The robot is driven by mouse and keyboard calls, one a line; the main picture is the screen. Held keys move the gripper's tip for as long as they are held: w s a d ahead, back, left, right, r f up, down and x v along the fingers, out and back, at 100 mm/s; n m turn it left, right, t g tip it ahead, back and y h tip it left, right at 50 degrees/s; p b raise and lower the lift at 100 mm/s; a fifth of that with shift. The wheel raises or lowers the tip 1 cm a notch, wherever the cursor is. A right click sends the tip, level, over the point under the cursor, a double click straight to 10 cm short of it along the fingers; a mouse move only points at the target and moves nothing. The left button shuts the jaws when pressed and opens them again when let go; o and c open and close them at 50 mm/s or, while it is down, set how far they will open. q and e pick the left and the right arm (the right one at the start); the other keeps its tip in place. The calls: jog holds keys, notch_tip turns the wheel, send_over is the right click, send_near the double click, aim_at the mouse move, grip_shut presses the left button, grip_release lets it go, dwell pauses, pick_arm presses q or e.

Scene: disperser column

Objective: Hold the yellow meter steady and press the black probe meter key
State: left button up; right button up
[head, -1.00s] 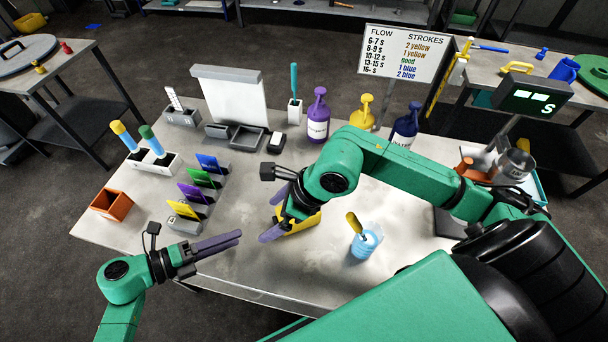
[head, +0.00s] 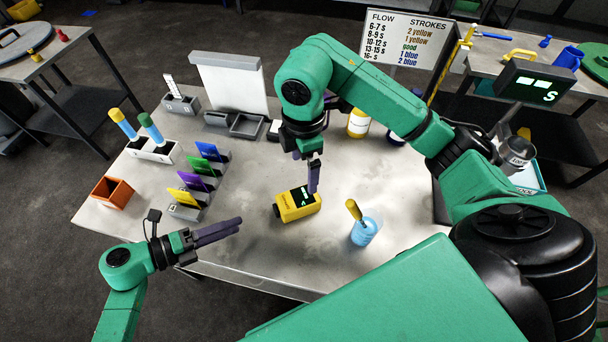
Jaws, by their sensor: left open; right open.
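The yellow meter (head: 290,213) lies on the middle of the table, with a dark screen showing green marks on its top and a dark part at its left end. My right gripper (head: 312,188) is open and points down at the right end of the meter. Its purple fingers overlap the meter's edge in the picture, and I cannot tell whether they touch it. My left gripper (head: 240,225) is open and empty, left of the meter near the table's front edge. I cannot make out a separate black key.
A blue cup (head: 364,232) with a yellow-handled tool stands right of the meter. Coloured cards in holders (head: 185,212) and an orange box (head: 112,191) stand at the left. My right arm hides part of the bottles (head: 358,126) behind. Table between the cards and meter is clear.

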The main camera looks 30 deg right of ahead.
aim_at(304, 195)
notch_tip(304, 195, down, 14)
jog(key=shift+r, duration=0.1)
jog(key=c, duration=1.5)
dwell(5.0)
pick_arm(q)
grip_shut()
dwell(0.4)
